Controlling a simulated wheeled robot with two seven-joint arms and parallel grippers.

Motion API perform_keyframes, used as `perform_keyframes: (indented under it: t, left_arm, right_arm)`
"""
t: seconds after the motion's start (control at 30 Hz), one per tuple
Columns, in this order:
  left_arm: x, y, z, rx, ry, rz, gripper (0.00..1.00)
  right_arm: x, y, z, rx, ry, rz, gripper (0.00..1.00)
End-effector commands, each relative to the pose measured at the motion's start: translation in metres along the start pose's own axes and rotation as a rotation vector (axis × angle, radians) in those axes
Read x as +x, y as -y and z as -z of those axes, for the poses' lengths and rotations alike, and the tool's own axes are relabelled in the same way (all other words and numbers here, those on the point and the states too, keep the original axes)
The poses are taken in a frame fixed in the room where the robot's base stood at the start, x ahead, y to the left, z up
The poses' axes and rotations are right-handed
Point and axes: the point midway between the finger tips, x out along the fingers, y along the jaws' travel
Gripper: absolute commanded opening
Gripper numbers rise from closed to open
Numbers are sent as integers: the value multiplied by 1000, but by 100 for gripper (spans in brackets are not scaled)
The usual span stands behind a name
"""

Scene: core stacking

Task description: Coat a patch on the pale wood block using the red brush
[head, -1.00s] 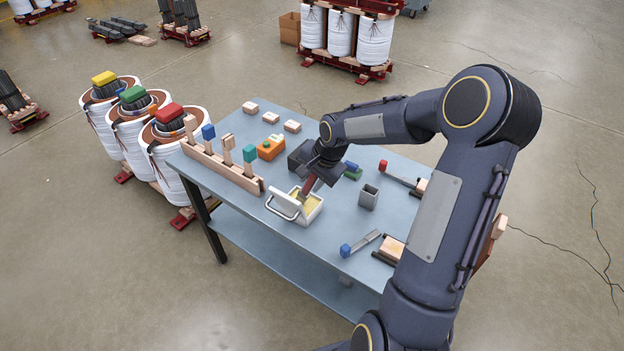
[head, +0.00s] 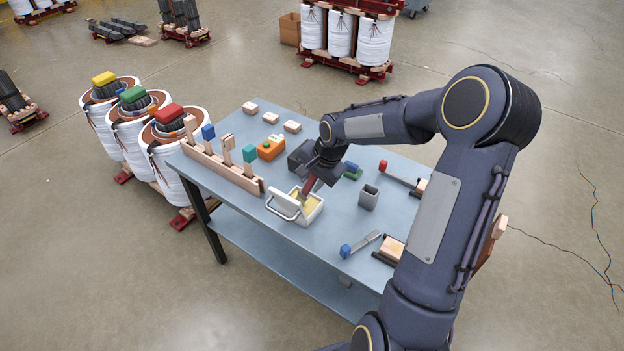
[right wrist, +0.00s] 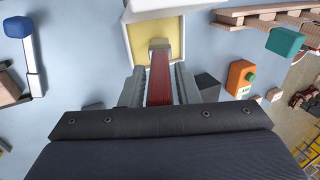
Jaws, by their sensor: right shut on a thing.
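The red brush (head: 310,184) is in my right gripper (head: 316,176), which is shut on its handle. The brush points down into a white tray (head: 314,213) with a yellow inside. In the right wrist view the red handle (right wrist: 159,82) lies between the two fingers (right wrist: 158,88), and the brush's pale end is over the yellow inside of the tray (right wrist: 133,58). I cannot tell whether it touches. A pale wood block (head: 393,248) sits in a dark holder at the table's front right. My left gripper is not in view.
A blue-ended tool (head: 359,243) lies near the front edge. A wooden rack (head: 222,167), an orange box (head: 271,147) and several small pale blocks (head: 292,126) are at left and back. Bare table lies around the tray.

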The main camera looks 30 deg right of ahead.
Motion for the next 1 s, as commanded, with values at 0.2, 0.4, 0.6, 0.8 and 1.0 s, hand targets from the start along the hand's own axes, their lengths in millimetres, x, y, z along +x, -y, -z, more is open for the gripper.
perform_keyframes:
  t: [0.2,0.4,0.6,0.8,1.0]
  left_arm:
    - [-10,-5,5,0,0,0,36]
    - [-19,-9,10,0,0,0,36]
    - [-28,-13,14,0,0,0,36]
    - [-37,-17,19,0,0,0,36]
    - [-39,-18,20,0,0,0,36]
  right_arm:
    - [-16,6,0,-1,0,-1,6]
    - [-31,12,0,-1,0,0,6]
    - [-47,17,0,-1,-1,1,6]
    - [-62,23,0,0,-1,1,6]
    - [-66,24,0,-1,0,1,6]
